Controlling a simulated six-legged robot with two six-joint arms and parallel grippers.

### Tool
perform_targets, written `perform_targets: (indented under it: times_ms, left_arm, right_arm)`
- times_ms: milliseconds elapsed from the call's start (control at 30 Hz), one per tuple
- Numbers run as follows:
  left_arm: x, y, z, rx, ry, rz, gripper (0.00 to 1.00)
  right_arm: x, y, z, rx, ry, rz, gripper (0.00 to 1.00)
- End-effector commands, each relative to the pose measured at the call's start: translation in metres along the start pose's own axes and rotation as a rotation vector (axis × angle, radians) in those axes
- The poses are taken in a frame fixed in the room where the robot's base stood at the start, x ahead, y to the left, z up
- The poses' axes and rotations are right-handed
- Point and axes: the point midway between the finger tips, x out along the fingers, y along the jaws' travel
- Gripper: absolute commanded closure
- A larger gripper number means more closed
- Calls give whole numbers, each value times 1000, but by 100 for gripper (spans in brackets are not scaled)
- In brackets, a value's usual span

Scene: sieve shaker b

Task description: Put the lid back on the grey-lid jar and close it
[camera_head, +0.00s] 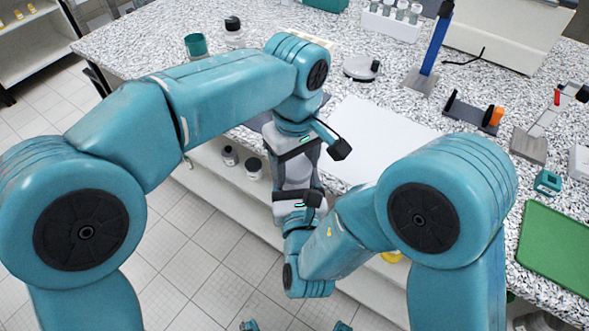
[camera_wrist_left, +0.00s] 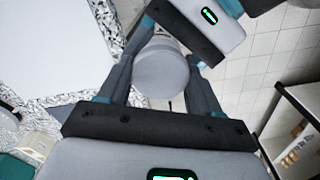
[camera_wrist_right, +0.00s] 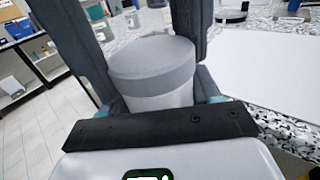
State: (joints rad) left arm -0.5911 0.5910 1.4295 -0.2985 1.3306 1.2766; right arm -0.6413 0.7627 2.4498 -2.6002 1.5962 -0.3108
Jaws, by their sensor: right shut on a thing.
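The grey-lid jar (camera_wrist_right: 155,92) has a pale body and a broad flat grey lid (camera_wrist_right: 150,56). In the right wrist view the lid sits on the jar's top and looks level with it; whether it is fully closed I cannot tell. My right gripper (camera_head: 300,190) is shut on the jar from below. My left gripper (camera_head: 297,160) is above, pointing down, with its spread fingers on either side of the lid (camera_wrist_left: 162,80) in the left wrist view. I cannot see clear contact with the lid. In the head view the grippers hide the jar.
A white sheet (camera_head: 375,135) lies on the speckled bench. A blue post stand (camera_head: 432,50), a round grey device (camera_head: 361,68) and a teal cup (camera_head: 196,45) stand behind. A green tray (camera_head: 555,250) is at right. Dark-lidded jars (camera_head: 252,167) stand on the shelf below.

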Motion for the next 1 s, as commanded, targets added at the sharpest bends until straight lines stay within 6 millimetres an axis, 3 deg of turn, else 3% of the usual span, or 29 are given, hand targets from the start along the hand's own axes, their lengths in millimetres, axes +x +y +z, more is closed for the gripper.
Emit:
perform_targets:
  times_ms: [167, 500, 600, 733, 1000]
  left_arm:
    - [0, 0, 0, 100, 0, 0, 73]
    - [0, 1, 0, 894, -1, -1, 73]
    - [0, 1, 0, 1043, -1, -1, 73]
    - [0, 1, 1, 1128, -1, -1, 73]
    - [0, 1, 1, 1134, -1, -1, 73]
  right_arm:
    - [0, 0, 0, 0, -1, 0, 100]
    - [0, 0, 0, 0, -1, 0, 100]
    - [0, 0, 0, 0, 0, 0, 100]
    - [0, 0, 0, 0, 0, 0, 100]
    - [0, 0, 0, 0, 0, 0, 100]
